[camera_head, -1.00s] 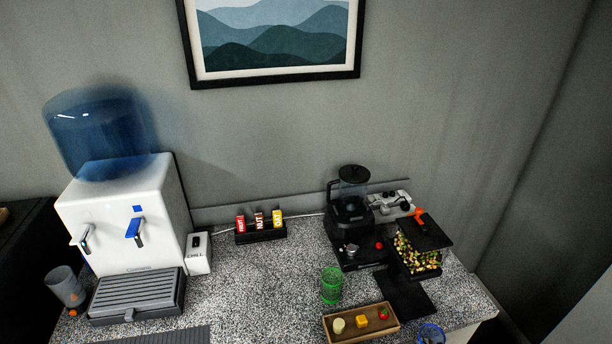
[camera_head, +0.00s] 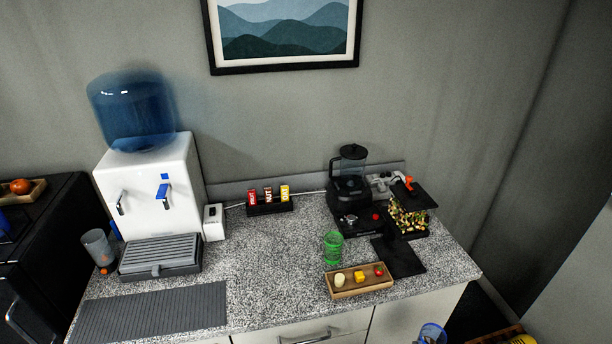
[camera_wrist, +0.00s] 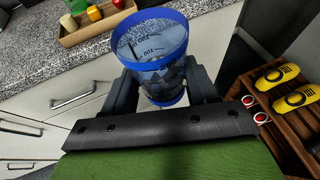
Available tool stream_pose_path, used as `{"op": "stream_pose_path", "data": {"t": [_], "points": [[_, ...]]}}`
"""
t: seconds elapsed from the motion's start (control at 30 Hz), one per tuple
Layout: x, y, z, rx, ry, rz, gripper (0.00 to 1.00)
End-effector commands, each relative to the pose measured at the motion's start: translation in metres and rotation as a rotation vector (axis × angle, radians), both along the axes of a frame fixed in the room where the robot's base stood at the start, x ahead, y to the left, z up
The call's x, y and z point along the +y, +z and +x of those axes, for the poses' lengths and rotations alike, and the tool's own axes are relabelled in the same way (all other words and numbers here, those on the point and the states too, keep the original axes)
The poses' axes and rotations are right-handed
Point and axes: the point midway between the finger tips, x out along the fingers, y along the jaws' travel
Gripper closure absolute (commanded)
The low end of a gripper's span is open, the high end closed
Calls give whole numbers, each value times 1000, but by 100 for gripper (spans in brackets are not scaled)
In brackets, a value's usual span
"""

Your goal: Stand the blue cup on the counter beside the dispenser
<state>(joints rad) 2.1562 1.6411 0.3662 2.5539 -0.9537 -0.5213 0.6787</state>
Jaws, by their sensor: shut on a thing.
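The blue cup (camera_wrist: 152,45) is clear with blue rims and printed markings. My gripper (camera_wrist: 163,92) is shut on it, with one dark finger on each side in the wrist view. The cup also shows at the bottom edge of the head view (camera_head: 432,335), in front of and below the counter's front edge; my gripper is not seen there. The white dispenser (camera_head: 150,195) with its blue bottle stands at the counter's back left. The speckled counter (camera_head: 270,290) has bare surface right of the dispenser.
A green cup (camera_head: 333,248) and a wooden tray (camera_head: 345,292) with small foods stand toward the right front. A grey ribbed mat (camera_head: 150,312) lies front left. A wooden crate (camera_wrist: 270,110) holds yellow things below right.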

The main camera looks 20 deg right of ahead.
Motion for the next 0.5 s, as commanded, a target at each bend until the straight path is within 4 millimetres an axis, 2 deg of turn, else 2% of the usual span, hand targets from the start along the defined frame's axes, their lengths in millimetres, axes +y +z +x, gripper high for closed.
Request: {"op": "stream_pose_path", "data": {"t": [0.27, 0.5], "points": [[7, 8, 21, 2, 94, -4, 73], [25, 21, 54, 2, 255, -8, 73]]}}
